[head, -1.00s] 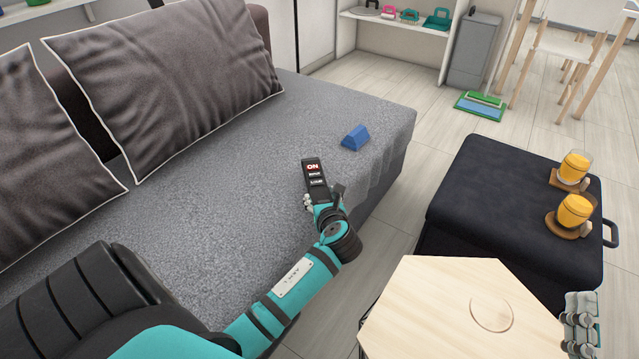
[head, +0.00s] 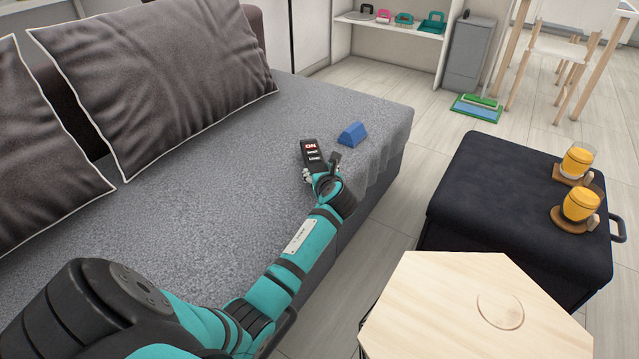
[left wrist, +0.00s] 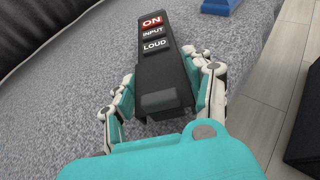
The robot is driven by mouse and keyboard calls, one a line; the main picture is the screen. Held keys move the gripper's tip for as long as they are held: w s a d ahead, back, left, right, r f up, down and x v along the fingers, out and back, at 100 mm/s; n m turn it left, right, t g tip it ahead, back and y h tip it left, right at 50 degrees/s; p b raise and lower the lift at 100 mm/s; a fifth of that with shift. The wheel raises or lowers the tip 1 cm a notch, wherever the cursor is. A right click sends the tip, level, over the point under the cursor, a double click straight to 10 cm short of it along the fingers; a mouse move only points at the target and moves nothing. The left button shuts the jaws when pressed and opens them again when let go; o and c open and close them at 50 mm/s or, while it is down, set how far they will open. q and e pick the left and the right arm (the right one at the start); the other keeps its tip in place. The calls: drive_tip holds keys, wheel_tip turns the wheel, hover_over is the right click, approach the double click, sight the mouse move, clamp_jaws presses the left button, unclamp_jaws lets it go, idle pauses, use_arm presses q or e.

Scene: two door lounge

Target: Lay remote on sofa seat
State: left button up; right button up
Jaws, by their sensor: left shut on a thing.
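The black remote (head: 312,152), with a red ON label and INPUT and LOUD labels, also shows large in the left wrist view (left wrist: 162,75). My left gripper (head: 318,175) is shut on its near end, with one finger on each side in the left wrist view (left wrist: 165,95). The remote points away from me over the grey sofa seat (head: 215,180), near its front edge. I cannot tell whether its underside touches the fabric. My right gripper is not in view.
A blue block (head: 351,134) lies on the seat just beyond the remote. Dark cushions (head: 160,75) lean along the back. A black ottoman (head: 490,190) with two yellow drinks (head: 580,205) and a wooden hexagonal table (head: 450,310) stand to the right. The seat's middle is clear.

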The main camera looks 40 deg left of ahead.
use_arm(q)
wheel_tip(320, 180, down, 2)
drive_tip(key=shift+f+b, duration=0.1)
drive_tip(key=shift+b, duration=0.35)
drive_tip(key=shift+f, duration=0.15)
drive_tip(key=o, duration=1.2)
drive_tip(key=shift+f, duration=0.15)
drive_tip(key=shift+o, duration=0.2)
drive_tip(key=shift+d, duration=0.1)
